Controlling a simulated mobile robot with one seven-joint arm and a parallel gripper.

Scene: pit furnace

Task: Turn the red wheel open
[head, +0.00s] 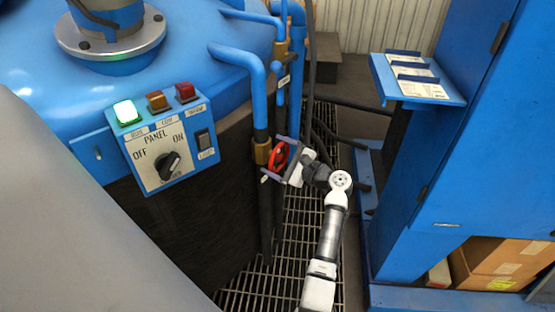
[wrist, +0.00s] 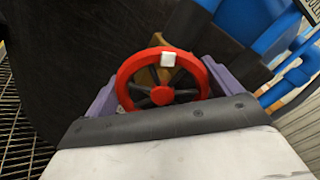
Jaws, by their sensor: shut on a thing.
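The red wheel (head: 279,156) sits on a brass valve (head: 262,151) on a blue pipe, at the side of the dark furnace body. In the wrist view the wheel (wrist: 122,75) has a red rim, dark spokes, a red hub and a white mark at the top of the rim. My gripper (head: 276,162) is at the wheel, with one purple finger on each side of the rim. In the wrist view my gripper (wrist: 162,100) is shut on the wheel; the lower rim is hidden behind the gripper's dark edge.
A control panel (head: 162,140) with a lit green lamp is on the furnace at the left. Blue pipes (head: 242,57) rise beside the valve. Dark hoses (head: 322,130) run behind my gripper. A blue cabinet (head: 455,160) with a shelf (head: 384,78) stands at the right. Floor grating (head: 300,215) lies below.

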